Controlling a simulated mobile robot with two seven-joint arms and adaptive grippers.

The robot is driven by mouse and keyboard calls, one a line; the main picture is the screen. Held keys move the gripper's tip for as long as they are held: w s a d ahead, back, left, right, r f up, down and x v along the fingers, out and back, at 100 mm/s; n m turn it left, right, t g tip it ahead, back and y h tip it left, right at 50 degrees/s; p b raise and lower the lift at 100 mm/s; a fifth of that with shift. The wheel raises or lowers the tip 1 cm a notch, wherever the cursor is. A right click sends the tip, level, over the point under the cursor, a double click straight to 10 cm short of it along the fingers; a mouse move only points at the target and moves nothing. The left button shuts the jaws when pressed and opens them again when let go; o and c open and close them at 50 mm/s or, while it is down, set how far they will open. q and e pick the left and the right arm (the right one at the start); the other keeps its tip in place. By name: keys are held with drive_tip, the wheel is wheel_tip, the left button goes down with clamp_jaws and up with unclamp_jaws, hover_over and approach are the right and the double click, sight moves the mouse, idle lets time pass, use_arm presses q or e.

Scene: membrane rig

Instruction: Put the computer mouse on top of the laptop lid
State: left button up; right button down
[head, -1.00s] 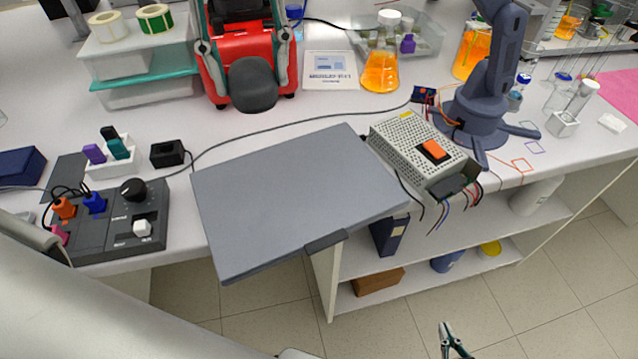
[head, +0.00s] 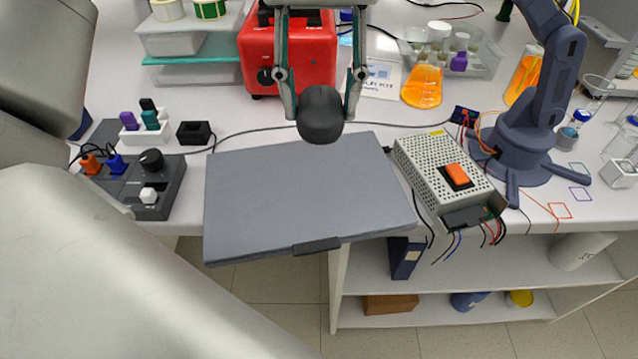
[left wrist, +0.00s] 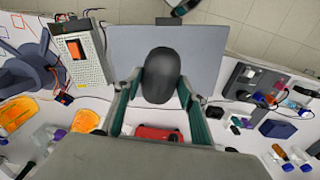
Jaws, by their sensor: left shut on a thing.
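The dark grey computer mouse (head: 321,118) is held between the two fingers of my left gripper (head: 320,104), which is shut on it. In the head view the mouse appears over the far edge of the closed grey laptop (head: 305,195); it looks raised above the lid, with the exact gap unclear. The left wrist view shows the mouse (left wrist: 161,74) between the fingers, with the laptop lid (left wrist: 205,52) behind it. The lid looks bare. A dark tip at the top of the left wrist view may be my right gripper (left wrist: 184,8); its fingers cannot be made out.
The perforated power supply (head: 440,172) stands close to the laptop's right side. A control box (head: 170,190) lies to its left and a red device (head: 305,55) behind. The laptop's front overhangs the table edge. A small blue arm (head: 525,135) stands at right.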

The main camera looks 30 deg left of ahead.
use_arm(q)
drive_tip(key=b, duration=0.2)
hover_over(320, 200)
wheel_tip(320, 200, down, 11)
drive_tip(key=shift+f, duration=2.6)
drive_tip(key=o, duration=1.1)
drive_tip(key=shift+f, duration=0.1)
